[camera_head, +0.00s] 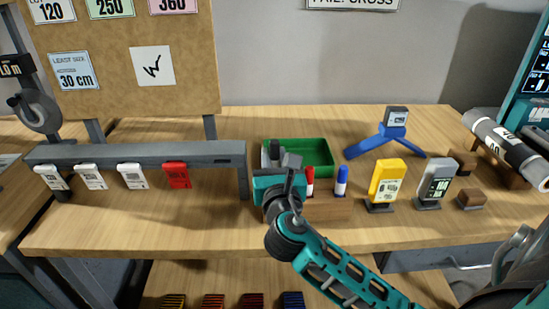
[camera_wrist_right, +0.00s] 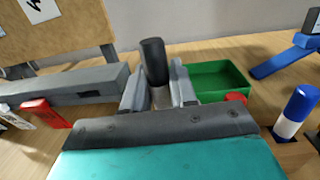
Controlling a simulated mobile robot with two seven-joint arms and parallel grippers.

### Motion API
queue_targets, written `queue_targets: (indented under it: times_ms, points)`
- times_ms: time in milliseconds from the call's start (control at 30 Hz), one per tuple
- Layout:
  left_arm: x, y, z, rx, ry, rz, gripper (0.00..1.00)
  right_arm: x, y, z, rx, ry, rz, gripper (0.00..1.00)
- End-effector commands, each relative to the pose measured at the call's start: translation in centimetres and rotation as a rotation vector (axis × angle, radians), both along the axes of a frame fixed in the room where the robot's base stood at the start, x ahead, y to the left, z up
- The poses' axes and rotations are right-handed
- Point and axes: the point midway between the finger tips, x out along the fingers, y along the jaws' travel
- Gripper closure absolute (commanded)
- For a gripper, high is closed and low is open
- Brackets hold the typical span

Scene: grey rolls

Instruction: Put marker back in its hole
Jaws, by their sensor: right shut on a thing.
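My right gripper (camera_head: 277,165) is above the left part of a wooden marker block (camera_head: 330,207) and hides that part in the head view. In the right wrist view, its two grey fingers (camera_wrist_right: 158,88) are shut on an upright marker with a black cap (camera_wrist_right: 154,62) and a pale body. The marker's lower end is hidden by the gripper. A red marker (camera_head: 310,180) and a blue marker (camera_head: 341,182) stand upright in the block, to the right of the gripper. My left gripper is not in view.
A green tray (camera_head: 318,146) lies just behind the block. A grey rail (camera_head: 140,154) with hanging tags is at left. A blue tripod stand (camera_head: 385,144), a yellow tag stand (camera_head: 386,180) and a grey one (camera_head: 435,180) are at right. The table front is clear at left.

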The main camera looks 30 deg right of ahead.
Motion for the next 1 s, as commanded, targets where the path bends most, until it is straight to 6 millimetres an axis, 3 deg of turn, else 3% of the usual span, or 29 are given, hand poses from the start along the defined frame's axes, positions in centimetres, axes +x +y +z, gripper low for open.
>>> queue_targets:
  times_ms: [333,1000]
  points:
    - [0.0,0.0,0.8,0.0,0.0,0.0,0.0,0.0,0.0,0.1,0.0,0.001,0.0,1.0]
    - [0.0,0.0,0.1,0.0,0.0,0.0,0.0,0.0,0.0,-0.9,-0.001,0.0,0.0,1.0]
